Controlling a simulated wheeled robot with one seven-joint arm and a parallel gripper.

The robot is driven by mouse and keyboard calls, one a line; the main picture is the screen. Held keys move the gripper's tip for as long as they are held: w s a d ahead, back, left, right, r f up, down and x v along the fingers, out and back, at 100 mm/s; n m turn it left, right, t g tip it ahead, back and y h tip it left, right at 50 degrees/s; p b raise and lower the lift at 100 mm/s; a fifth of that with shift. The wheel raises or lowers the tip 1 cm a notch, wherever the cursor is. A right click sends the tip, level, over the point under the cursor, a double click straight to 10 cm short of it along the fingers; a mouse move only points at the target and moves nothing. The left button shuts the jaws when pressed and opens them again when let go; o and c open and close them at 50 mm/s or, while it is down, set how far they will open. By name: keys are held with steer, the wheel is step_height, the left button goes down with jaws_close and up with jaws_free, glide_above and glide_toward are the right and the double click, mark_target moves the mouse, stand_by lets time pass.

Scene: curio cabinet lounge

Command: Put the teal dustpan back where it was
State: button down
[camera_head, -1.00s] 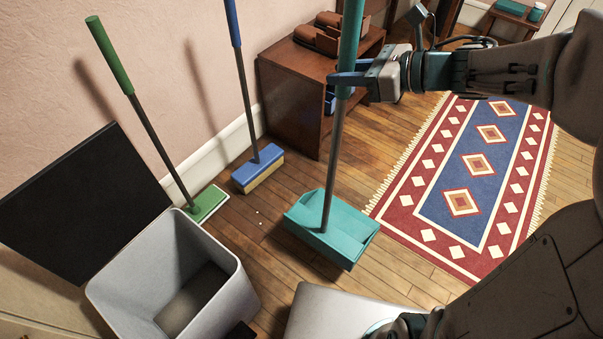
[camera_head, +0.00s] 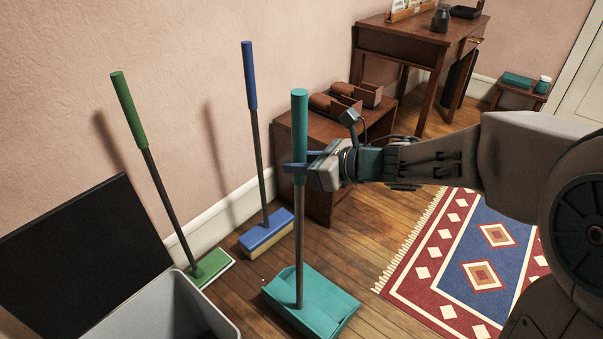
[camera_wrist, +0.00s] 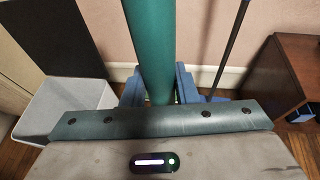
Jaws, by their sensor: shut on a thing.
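The teal dustpan (camera_head: 318,302) has a wide teal pan, a grey pole and a teal grip. It is upright in the head view, with its pan low over the wooden floor; I cannot tell whether it touches. My gripper (camera_head: 300,168) is shut on the lower part of the teal grip. In the wrist view the teal grip (camera_wrist: 152,45) rises between the blue fingers of my gripper (camera_wrist: 158,88). The pan is hidden in the wrist view.
A green-handled mop (camera_head: 150,165) and a blue-handled broom (camera_head: 265,235) stand by the wall. A grey bin (camera_head: 165,305) with a raised black lid (camera_head: 85,250) is at left. A wooden cabinet (camera_head: 325,195) stands behind my gripper. A patterned rug (camera_head: 455,240) lies right.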

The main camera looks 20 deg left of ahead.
steer(key=shift+f, duration=0.85)
steer(key=c, duration=1.1)
jaws_free()
steer(key=shift+c, duration=0.2)
steer(key=p+v, duration=0.2)
steer(key=v, duration=1)
steer(key=shift+p, duration=0.4)
